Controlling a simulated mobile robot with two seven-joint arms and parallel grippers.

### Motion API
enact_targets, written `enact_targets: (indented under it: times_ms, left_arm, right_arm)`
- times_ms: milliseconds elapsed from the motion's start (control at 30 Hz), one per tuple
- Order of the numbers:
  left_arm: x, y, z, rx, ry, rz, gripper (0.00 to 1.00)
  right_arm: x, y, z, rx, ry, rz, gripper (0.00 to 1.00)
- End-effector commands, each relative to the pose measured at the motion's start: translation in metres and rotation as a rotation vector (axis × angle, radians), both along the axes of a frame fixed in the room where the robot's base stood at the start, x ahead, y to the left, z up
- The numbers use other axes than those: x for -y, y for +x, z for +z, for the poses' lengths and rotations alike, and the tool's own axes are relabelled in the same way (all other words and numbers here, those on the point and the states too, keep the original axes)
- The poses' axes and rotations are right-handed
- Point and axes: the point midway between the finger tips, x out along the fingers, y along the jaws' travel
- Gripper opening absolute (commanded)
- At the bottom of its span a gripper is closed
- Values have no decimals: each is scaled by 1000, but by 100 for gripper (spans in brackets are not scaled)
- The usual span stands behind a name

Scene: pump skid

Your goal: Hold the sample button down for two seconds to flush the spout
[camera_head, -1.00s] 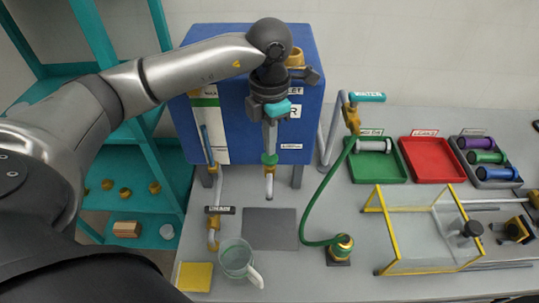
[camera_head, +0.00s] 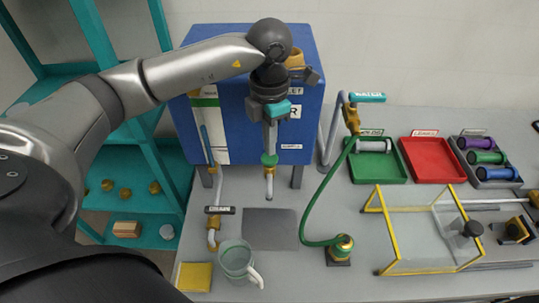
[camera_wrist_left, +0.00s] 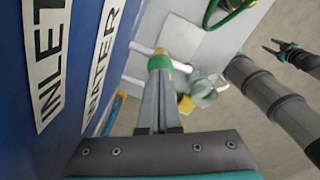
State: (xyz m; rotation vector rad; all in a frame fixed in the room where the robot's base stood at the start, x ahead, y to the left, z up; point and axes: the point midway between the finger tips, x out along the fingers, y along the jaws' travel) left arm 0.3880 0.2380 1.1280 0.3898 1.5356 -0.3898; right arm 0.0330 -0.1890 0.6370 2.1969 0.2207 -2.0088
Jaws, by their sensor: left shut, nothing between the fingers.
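The sample button is a green round cap (camera_head: 269,160) on top of the metal sample spout (camera_head: 269,185), below the SAMPLE label on the blue box (camera_head: 240,75). My left gripper (camera_head: 271,150) points down with its fingers shut and empty, and their tips meet the green cap. The cap shows at the fingertips in the left wrist view too (camera_wrist_left: 157,62). I cannot tell how far it is pressed. No stream from the spout is visible. My right gripper (camera_wrist_left: 270,46) is open at the upper right of the left wrist view, away from the spout.
A clear mug (camera_head: 237,260) stands in front of a dark grey plate (camera_head: 270,228), beside a yellow sponge (camera_head: 195,277). A drain valve (camera_head: 219,210) is left of the spout. A green hose (camera_head: 316,200), trays and a yellow-framed guard (camera_head: 425,235) lie to the right.

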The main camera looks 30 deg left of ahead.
Motion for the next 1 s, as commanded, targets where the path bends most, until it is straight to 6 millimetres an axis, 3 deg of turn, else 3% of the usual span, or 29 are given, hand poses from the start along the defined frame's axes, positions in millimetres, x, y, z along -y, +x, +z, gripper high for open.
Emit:
enact_targets:
  times_ms: [467,1000]
  left_arm:
    - [0,0,-1,0,0,0,0]
    - [0,0,-17,0,0,0,0]
  right_arm:
    - [0,1,-1,2,-1,0,50]
    - [0,1,-15,3,0,0,50]
